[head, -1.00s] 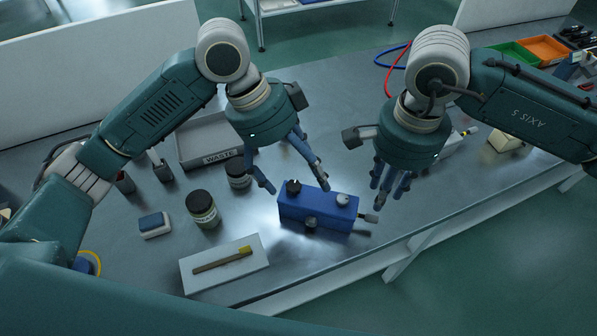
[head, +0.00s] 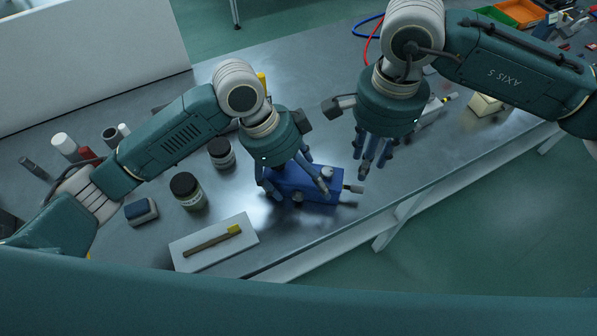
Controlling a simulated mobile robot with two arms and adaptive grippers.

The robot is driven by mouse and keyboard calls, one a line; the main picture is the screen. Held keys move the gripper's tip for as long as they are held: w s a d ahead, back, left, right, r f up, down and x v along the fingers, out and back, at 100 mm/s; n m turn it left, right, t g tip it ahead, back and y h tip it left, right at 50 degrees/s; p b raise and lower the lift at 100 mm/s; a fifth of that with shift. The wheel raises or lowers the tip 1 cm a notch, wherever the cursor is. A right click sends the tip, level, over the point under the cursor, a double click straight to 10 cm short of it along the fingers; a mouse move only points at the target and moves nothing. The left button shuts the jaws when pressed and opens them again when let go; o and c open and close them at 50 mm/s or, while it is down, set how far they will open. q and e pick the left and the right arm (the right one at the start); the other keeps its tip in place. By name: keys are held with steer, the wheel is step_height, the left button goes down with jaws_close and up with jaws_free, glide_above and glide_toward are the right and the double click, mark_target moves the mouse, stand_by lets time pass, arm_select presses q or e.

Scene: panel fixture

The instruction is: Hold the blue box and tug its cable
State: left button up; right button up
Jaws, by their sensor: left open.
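The blue box (head: 318,187) lies on the grey bench near its front edge. A short grey plug or cable end (head: 353,188) sticks out of its right end, and a pale knob (head: 327,172) sits on its top. My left gripper (head: 297,192) is open over the left part of the box, with fingers on either side; contact is unclear. It hides the box's left part. My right gripper (head: 371,168) hangs above and to the right of the box, apart from the plug. Its fingers overlap in view, so their opening is unclear.
Blue and red cables (head: 368,28) and coloured bins (head: 522,12) lie at the back. Bench right of the plug is clear.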

arm_select(q)
steer(key=c, duration=1.6)
steer(key=shift+c, duration=0.5)
arm_select(e)
steer(key=shift+o, duration=0.7)
steer(key=shift+s, duration=0.1)
